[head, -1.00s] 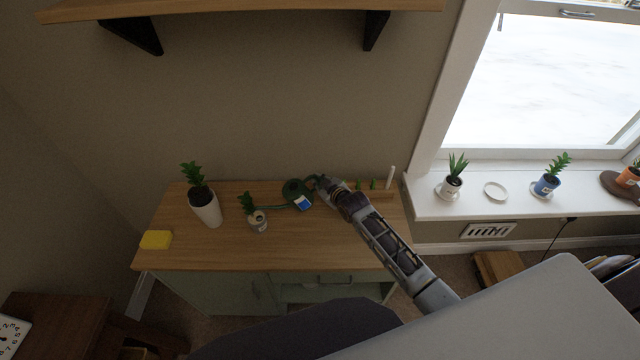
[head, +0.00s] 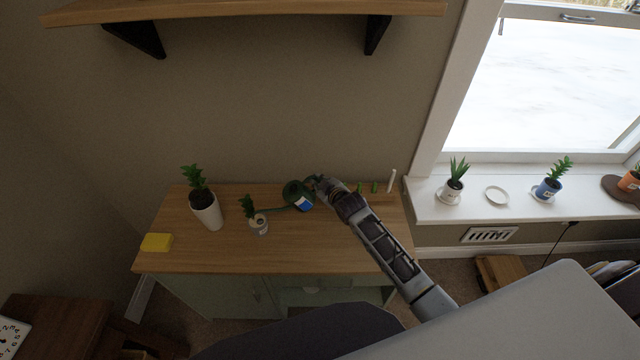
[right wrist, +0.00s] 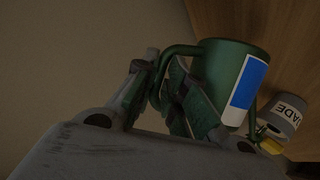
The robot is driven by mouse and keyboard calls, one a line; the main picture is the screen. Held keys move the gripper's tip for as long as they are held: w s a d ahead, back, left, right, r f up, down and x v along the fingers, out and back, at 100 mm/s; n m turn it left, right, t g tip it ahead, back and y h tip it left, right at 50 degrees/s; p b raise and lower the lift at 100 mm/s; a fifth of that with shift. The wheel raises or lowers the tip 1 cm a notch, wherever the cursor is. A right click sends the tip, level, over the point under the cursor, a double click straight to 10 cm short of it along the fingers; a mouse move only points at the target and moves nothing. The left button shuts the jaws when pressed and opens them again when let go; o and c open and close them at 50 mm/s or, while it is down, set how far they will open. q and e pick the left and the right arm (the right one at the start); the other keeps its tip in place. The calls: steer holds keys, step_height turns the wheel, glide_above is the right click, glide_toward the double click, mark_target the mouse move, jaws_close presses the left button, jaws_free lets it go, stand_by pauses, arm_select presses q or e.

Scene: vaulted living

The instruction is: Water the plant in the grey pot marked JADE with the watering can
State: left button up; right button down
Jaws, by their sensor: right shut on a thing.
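The green watering can (head: 297,193) with a blue and white label is above the wooden cabinet top in the head view. My right gripper (head: 322,186) is shut on its handle; the can also shows in the right wrist view (right wrist: 238,62), with the gripper (right wrist: 172,92) around the handle. The can's spout points left and its tip is at the small grey pot (head: 259,224), which holds a green plant (head: 248,205). In the right wrist view the pot (right wrist: 285,112) reads JADE. Whether water flows cannot be told. My left gripper is not in view.
A wooden rack (head: 380,192) with small green items is at right. Potted plants and a white saucer (head: 497,196) are on the windowsill.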

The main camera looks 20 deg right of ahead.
steer(key=shift+n+h, duration=0.6)
steer(key=shift+n, duration=0.1)
steer(key=shift+a+r, duration=0.25)
steer(key=shift+r, duration=0.5)
steer(key=shift+a+r, duration=0.2)
steer(key=shift+r, duration=0.6)
steer(key=shift+a+r, duration=0.25)
steer(key=shift+r, duration=0.5)
steer(key=shift+s+a+r+n+t+h, duration=0.1)
steer(key=shift+a+r+n+t+h, duration=0.1)
steer(key=shift+a+r, duration=0.35)
steer(key=shift+s+a+r+n+t+h, duration=0.1)
steer(key=shift+a+r+n, duration=0.15)
steer(key=shift+r, duration=0.55)
steer(key=shift+d+f, duration=0.1)
steer(key=shift+f, duration=0.05)
steer(key=w+d+f+m+y+b, duration=0.1)
steer(key=d+f+m+y+b, duration=0.3)
steer(key=d+f, duration=0.4)
step_height(320, 180, down, 2)
steer(key=shift+w+m+y+b, duration=0.15)
steer(key=shift+m+y+b, duration=0.15)
steer(key=shift+m+b, duration=0.6)
stand_by(0.5)
steer(key=shift+a, duration=0.1)
stand_by(1.1)
